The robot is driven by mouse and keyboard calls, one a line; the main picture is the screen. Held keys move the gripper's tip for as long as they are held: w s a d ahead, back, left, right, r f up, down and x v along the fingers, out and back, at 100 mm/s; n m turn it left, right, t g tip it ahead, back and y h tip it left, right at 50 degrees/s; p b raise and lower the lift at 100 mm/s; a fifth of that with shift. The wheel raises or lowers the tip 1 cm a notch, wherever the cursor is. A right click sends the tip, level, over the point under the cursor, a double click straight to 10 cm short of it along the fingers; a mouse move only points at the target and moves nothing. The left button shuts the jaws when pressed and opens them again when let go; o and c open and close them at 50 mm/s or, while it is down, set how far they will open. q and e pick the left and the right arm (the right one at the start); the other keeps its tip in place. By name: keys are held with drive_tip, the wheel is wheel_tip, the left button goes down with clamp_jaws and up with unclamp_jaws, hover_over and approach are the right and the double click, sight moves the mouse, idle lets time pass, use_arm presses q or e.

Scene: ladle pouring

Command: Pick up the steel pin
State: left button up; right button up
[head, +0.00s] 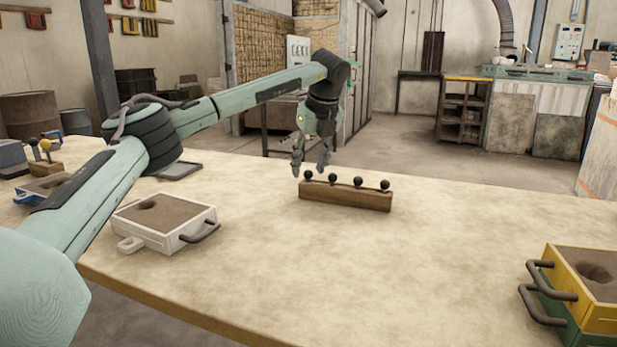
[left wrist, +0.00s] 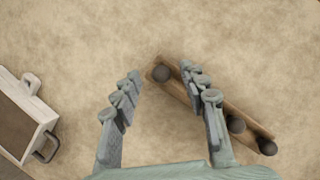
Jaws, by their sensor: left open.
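A wooden rack (head: 345,196) stands on the table, with several dark round-headed pins in a row along its top. They look alike, so I cannot tell by look which is the steel pin. The leftmost pin (head: 308,175) lies at the rack's left end. My left gripper (head: 309,171) points down over that end, open and empty. In the left wrist view, that end pin's dark head (left wrist: 161,73) appears between the fingertips of my left gripper (left wrist: 160,72). The right finger hides part of the rack (left wrist: 178,89) there. My right gripper is out of view.
A white sand-filled moulding box (head: 190,238) with a handle is at left. Yellow and green boxes (head: 553,282) stand at the right edge. The table (head: 330,275) in front of the rack is clear.

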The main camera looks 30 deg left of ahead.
use_arm(q)
drive_tip(key=shift+w+a+f, duration=0.1)
drive_tip(key=shift+f, duration=0.3)
drive_tip(key=shift+c, duration=0.2)
drive_tip(key=c, duration=0.8)
drive_tip(key=shift+c, duration=0.2)
